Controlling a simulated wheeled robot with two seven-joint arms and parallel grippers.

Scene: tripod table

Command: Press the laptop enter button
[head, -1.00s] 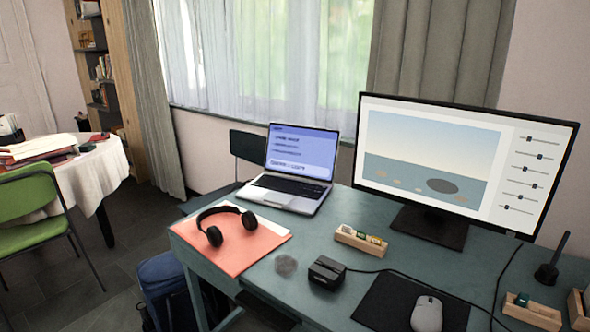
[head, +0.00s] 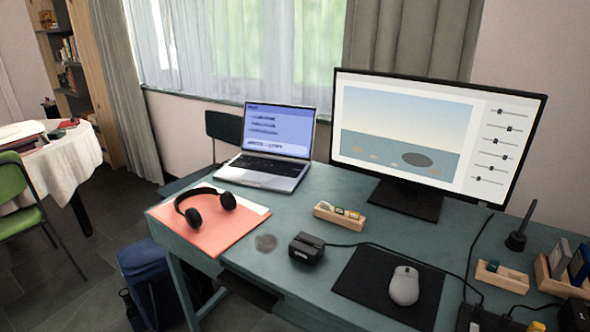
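An open laptop (head: 268,150) stands at the back left of the teal desk. Its screen is lit in blue-violet with lines of text and a pale box. Its dark keyboard (head: 266,165) faces the desk's front, and the single enter key is too small to make out. Neither of my grippers shows in the head view.
The desk (head: 285,215) also bears headphones (head: 207,206) on an orange folder (head: 190,235), a black box (head: 307,247), a wooden holder (head: 340,215), a large monitor (head: 430,140) and a mouse (head: 404,286) on a black pad (head: 365,285). A blue bag (head: 150,275) stands on the floor.

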